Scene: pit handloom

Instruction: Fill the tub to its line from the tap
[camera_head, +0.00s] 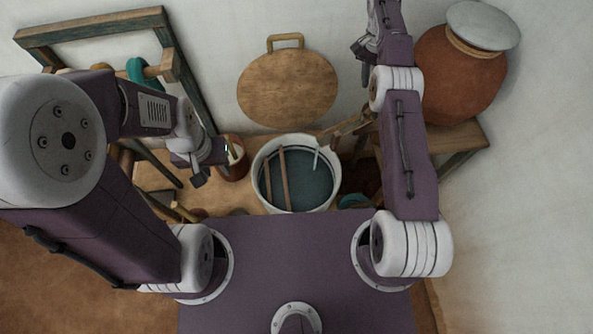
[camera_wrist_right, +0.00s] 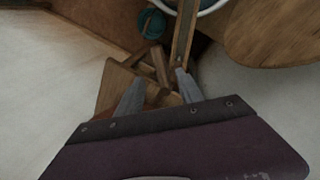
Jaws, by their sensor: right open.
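The white tub (camera_head: 257,178) stands on the floor in the middle of the head view, with dark teal liquid (camera_head: 310,182) inside. I cannot make out its line. A wooden spout (camera_head: 346,128), seemingly the tap, reaches over its back right rim. A thin pale streak (camera_head: 316,158) hangs below its tip, perhaps running water. The wooden bar also shows in the wrist view (camera_wrist_right: 184,32). My right gripper (camera_wrist_right: 158,88) is open by the bar's near end; contact is unclear. My left gripper (camera_head: 198,176) is left of the tub; its jaws are unclear.
Two wooden sticks (camera_head: 284,180) stand in the tub. A reddish-brown pot (camera_head: 235,165) is between my left gripper and the tub. A round wooden board (camera_head: 287,90) leans on the wall. A large clay jar (camera_head: 455,80) stands on a wooden stand (camera_head: 460,145) at right.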

